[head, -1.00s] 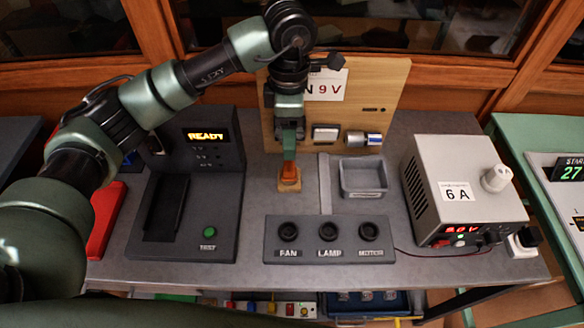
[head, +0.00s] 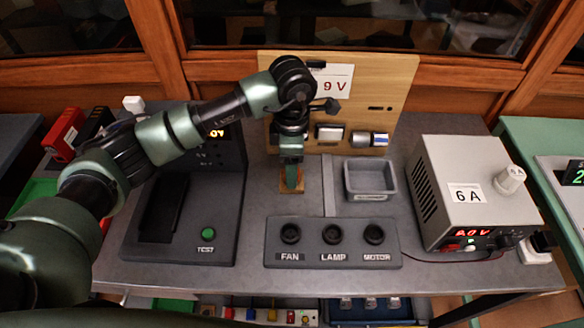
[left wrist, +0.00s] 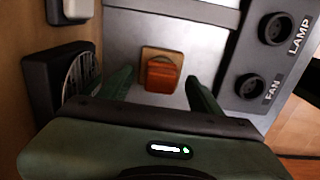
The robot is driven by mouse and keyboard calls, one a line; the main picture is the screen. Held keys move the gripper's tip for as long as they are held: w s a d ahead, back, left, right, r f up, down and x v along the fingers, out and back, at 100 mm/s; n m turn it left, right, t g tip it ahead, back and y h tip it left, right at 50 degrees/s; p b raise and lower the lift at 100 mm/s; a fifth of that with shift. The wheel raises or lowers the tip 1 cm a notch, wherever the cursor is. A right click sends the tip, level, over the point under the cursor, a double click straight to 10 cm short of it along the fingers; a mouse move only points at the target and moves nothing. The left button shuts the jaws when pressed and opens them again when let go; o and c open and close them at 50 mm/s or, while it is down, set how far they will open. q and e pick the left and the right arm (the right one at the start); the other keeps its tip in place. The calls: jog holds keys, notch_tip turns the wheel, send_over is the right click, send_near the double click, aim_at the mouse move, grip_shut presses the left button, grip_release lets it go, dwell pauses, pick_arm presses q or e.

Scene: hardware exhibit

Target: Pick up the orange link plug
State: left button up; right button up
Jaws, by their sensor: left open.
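The orange link plug (left wrist: 162,76) sits on a small wooden block (left wrist: 150,53) on the grey bench, as the left wrist view shows. My left gripper (left wrist: 160,85) is open, with one finger on either side of the plug. In the head view my left gripper (head: 291,182) points down over the wooden block (head: 291,184) and hides the plug. I cannot tell whether the fingers touch the plug. My right gripper is not in view.
A panel with FAN, LAMP and MOTOR sockets (head: 332,257) stands in front of the block. A grey tray (head: 370,195) and a power supply (head: 465,215) are to the right. A tester with a green button (head: 207,234) is to the left. An upright wooden board (head: 385,85) stands behind.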

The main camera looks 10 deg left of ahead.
pick_arm(q)
jog(key=shift+f, duration=0.5)
grip_shut()
jog(key=shift+r, duration=0.1)
notch_tip(320, 180, up, 20)
jog(key=b, duration=0.1)
jog(key=shift+b, duration=0.35)
